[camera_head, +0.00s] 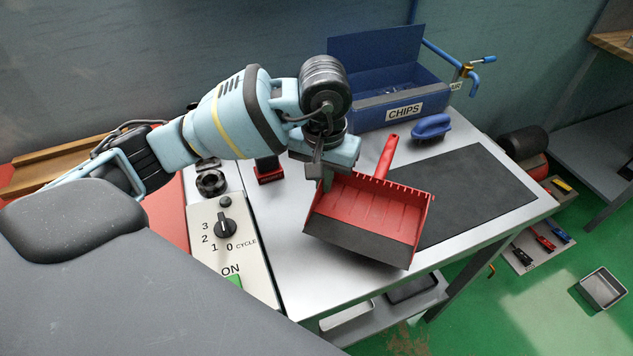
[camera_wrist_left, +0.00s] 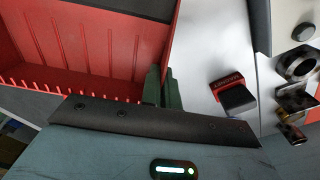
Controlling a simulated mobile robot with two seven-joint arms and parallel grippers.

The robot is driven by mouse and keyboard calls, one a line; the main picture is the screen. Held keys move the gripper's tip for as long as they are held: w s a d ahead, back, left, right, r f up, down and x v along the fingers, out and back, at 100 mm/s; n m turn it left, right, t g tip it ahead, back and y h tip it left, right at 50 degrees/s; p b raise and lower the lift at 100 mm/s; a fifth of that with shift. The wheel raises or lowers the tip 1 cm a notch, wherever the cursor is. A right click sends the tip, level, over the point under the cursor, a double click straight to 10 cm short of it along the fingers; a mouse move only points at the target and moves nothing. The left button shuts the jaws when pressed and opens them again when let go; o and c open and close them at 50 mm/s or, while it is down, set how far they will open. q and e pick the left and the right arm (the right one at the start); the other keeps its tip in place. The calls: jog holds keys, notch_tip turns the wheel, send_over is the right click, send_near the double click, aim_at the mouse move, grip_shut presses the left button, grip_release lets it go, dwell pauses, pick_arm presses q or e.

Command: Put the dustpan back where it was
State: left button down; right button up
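The red dustpan (camera_head: 372,208) with a dark front lip is over the cart's metal top, its lip toward me and its handle pointing to the back. It overlaps the left edge of the dark mat (camera_head: 470,192) in view. My left gripper (camera_head: 327,182) is at the dustpan's left side wall. In the left wrist view the fingers of my left gripper (camera_wrist_left: 162,88) straddle the wall of the dustpan (camera_wrist_left: 90,45) and look closed on it. I cannot tell whether the pan touches the cart top. My right gripper is not in view.
A blue CHIPS bin (camera_head: 385,112) stands at the back, with a blue brush (camera_head: 431,126) in front of it. A control panel (camera_head: 228,240) lies to the left. The mat's surface is clear.

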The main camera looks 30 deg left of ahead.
pick_arm(q)
jog(key=shift+w+a, duration=0.35)
jog(key=shift+a, duration=0.25)
jog(key=f, duration=0.3)
jog(key=shift+w+a+p, duration=0.15)
jog(key=shift+a+p, duration=0.15)
jog(key=shift+a, duration=0.05)
jog(key=shift+f, duration=0.35)
jog(key=shift+f, duration=0.1)
jog(key=shift+f, duration=0.35)
jog(key=c, duration=1.7)
grip_release()
jog(key=r, duration=1.3)
jog(key=shift+s, duration=0.2)
jog(key=shift+f, duration=0.1)
